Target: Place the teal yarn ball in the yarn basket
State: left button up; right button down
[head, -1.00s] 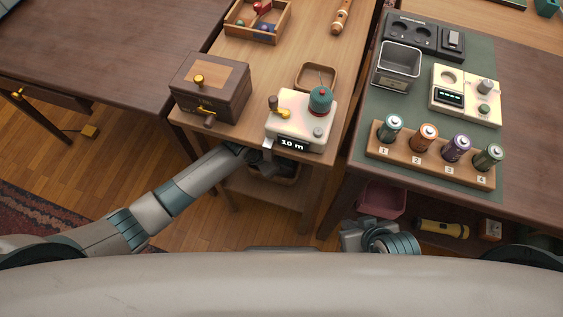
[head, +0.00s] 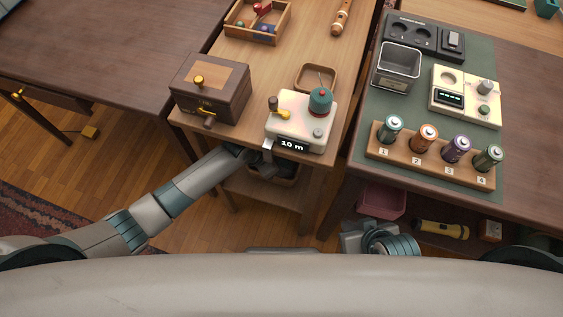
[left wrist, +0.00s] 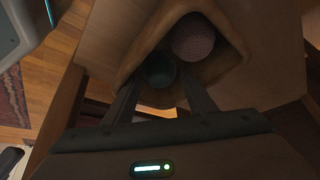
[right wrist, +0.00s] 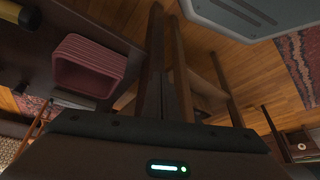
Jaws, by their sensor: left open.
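The teal yarn ball (left wrist: 159,70) shows dimly in the left wrist view, inside the yarn basket (left wrist: 232,68) beside a pinkish yarn ball (left wrist: 194,37). The basket also shows in the head view (head: 287,178), in shade on the shelf under the middle table. My left gripper (left wrist: 160,92) is open, its fingers reaching over the basket's near rim, one on each side of the teal ball's near part. Whether they touch the ball I cannot tell. In the head view the left gripper (head: 262,165) is partly hidden under the tabletop. My right gripper (right wrist: 167,75) looks shut and empty.
Above the basket, the middle table's edge holds a cream device (head: 300,122) reading 10 m and a brown box (head: 211,90). The right table carries a battery rack (head: 430,160). A pink bin (right wrist: 92,66) stands low beneath it. Open floor lies between the tables.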

pick_arm(q)
jog(key=p+v, duration=0.1)
jog(key=v, duration=0.6)
pick_arm(e)
jog(key=shift+s+d+g+h, duration=0.2)
jog(key=shift+s+d+g, duration=0.1)
jog(key=shift+d, duration=0.2)
jog(key=shift+s+d+g+h, duration=0.2)
jog(key=shift+s+d+g, duration=0.1)
jog(key=shift+d, duration=0.2)
pick_arm(q)
jog(key=s+r+n, duration=0.2)
jog(key=s+n, duration=0.2)
jog(key=s, duration=0.5)
jog(key=s+a+r+n+y, duration=0.1)
jog(key=s+a+n+y, duration=0.3)
jog(key=s+a, duration=0.9)
jog(key=a+n, duration=0.2)
jog(key=a, duration=0.1)
jog(key=shift+s+a+t, duration=0.25)
jog(key=shift+s+t, duration=0.05)
jog(key=shift+t, duration=0.1)
